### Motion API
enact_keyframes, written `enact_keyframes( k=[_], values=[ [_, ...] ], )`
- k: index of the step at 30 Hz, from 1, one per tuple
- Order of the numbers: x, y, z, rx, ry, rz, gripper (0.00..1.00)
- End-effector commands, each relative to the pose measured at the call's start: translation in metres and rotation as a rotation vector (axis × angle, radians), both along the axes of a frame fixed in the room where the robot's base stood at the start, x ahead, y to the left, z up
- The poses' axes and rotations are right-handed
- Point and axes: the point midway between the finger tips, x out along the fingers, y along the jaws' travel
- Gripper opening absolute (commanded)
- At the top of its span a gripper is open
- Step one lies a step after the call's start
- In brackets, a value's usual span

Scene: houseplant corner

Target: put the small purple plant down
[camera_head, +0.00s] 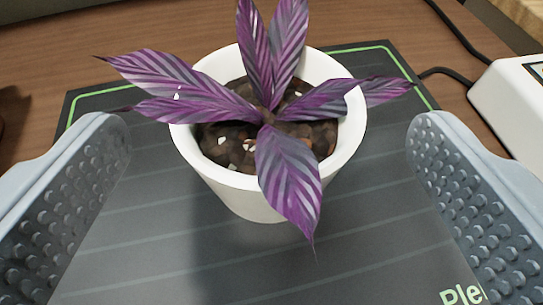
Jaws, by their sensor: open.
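The small purple plant (290,185) has striped purple leaves and grows in a white pot (225,190) with dark, pebbly soil. The pot stands upright on a dark mat (150,240) with a green border line and pale stripes. My gripper (272,150) is open, with one grey studded finger at the left edge and one at the right. The pot is between the fingers, with a clear gap on each side. Neither finger touches the pot or its leaves. The far side of the pot's base is hidden.
A brown wooden table (150,30) lies around the mat. A white device (510,100) with a black cable (447,72) stands at the right edge. A dark object (8,110) is partly cut off at the left edge. The mat in front of the pot is bare.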

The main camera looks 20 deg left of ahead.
Motion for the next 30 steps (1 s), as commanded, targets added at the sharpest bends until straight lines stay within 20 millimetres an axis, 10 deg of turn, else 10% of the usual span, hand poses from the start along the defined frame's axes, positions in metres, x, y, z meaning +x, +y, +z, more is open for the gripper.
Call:
enact_keyframes(
  k=[9, 23, 30],
  values=[
    [-0.043, -0.013, 0.018, 0.0, -0.001, 0.002, 0.88],
    [-0.049, -0.017, 0.023, 0.005, 0.001, -0.001, 0.88],
    [-0.01, -0.035, 0.102, 0.109, 0.038, -0.027, 0.88]
  ],
)
